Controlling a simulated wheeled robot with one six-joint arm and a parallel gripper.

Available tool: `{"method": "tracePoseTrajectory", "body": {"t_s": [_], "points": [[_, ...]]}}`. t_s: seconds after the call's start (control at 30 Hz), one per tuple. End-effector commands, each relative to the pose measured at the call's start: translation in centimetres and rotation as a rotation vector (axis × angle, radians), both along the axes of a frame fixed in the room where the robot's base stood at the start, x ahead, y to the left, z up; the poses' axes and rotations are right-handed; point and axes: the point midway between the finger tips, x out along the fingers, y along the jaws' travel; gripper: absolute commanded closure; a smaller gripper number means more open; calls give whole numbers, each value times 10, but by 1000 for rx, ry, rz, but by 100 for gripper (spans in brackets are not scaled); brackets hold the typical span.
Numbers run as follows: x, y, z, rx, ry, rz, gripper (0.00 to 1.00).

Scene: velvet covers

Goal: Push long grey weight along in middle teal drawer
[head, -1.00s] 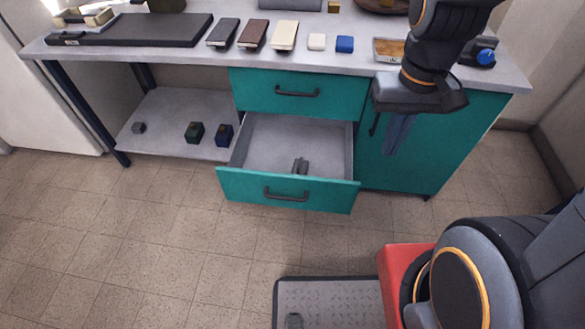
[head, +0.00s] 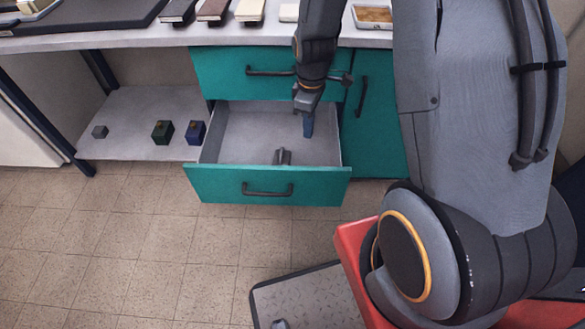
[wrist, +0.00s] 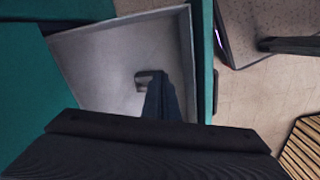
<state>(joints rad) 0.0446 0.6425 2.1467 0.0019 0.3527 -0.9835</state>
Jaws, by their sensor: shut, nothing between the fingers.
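The middle teal drawer (head: 220,187) is pulled open, with a bare grey floor inside. The long grey weight (head: 283,156) lies in it near the front panel, toward the right of the middle. My gripper (head: 307,132) is shut and empty, pointing down over the right back part of the drawer, behind and to the right of the weight. In the wrist view, the weight (wrist: 150,80) shows just beyond my fingers (wrist: 163,98), which hide part of it. I cannot tell whether the fingers touch the weight.
The upper teal drawer (head: 225,75) is closed right behind my wrist. Above it, the worktop (head: 120,40) carries several notebooks. A low shelf (head: 125,130) at left holds a grey, a green and a blue block.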

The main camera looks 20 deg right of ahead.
Motion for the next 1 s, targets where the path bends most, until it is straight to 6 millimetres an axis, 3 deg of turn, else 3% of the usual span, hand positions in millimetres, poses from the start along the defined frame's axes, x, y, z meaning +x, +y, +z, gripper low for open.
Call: {"method": "tracePoseTrajectory", "body": {"t_s": [0.03,0.2,0.57,1.0], "points": [[11,-2,-35,0,5,63,100],[32,-8,-94,0,3,238,100],[39,-11,-138,1,2,322,100],[39,-11,-222,0,3,320,100]]}}
